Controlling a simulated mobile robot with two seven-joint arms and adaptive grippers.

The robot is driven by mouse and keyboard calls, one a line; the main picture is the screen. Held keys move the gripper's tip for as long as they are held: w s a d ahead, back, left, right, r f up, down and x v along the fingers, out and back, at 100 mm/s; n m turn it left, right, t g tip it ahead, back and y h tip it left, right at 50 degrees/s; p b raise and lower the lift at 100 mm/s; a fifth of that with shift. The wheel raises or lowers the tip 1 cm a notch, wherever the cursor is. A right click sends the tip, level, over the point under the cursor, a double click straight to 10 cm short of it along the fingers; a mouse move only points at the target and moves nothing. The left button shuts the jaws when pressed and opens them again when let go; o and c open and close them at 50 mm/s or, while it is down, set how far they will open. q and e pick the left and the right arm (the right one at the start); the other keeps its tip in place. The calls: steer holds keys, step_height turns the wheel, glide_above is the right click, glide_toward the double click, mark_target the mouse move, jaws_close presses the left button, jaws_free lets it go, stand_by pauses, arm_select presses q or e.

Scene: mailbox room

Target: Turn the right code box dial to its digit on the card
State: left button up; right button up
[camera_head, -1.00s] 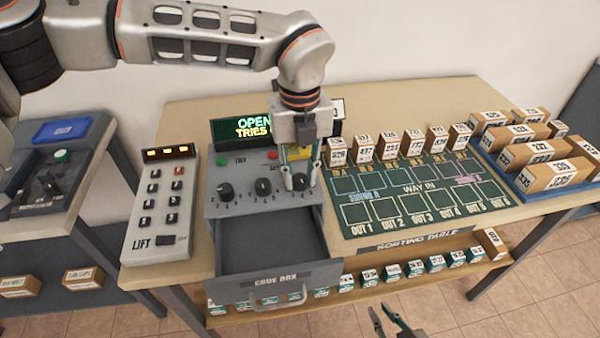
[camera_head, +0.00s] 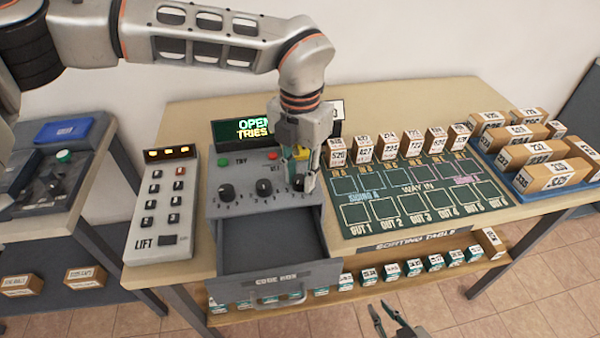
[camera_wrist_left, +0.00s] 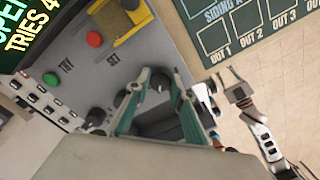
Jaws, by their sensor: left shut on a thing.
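The grey code box (camera_head: 215,205) stands on the table with three black dials along its sloped top. My left gripper (camera_head: 303,184) reaches down from above and is shut on the right dial. In the left wrist view the right dial (camera_wrist_left: 160,79) sits between the two green-grey fingers; its pointer and digits are too small to read. The middle dial (camera_head: 263,187) and left dial (camera_head: 226,191) are free. A white card edge (camera_head: 338,106) shows behind my left wrist, its writing hidden. My right gripper (camera_head: 390,318) is open and empty at the bottom edge, apart from the table.
The code box drawer (camera_head: 270,245) stands open and looks empty. The display (camera_head: 245,130) reads OPEN and TRIES, partly hidden. A green and a red button sit above the dials, with a yellow part beside my gripper. The lift panel (camera_head: 165,205) is left, the sorting board (camera_head: 420,190) right.

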mark_target(300, 178)
arm_select(q)
steer(key=shift+r+m, duration=0.1)
steer(key=shift+m, duration=0.4)
steer(key=o, duration=1.1)
steer(key=shift+o, duration=0.2)
step_height(300, 178, up, 12)
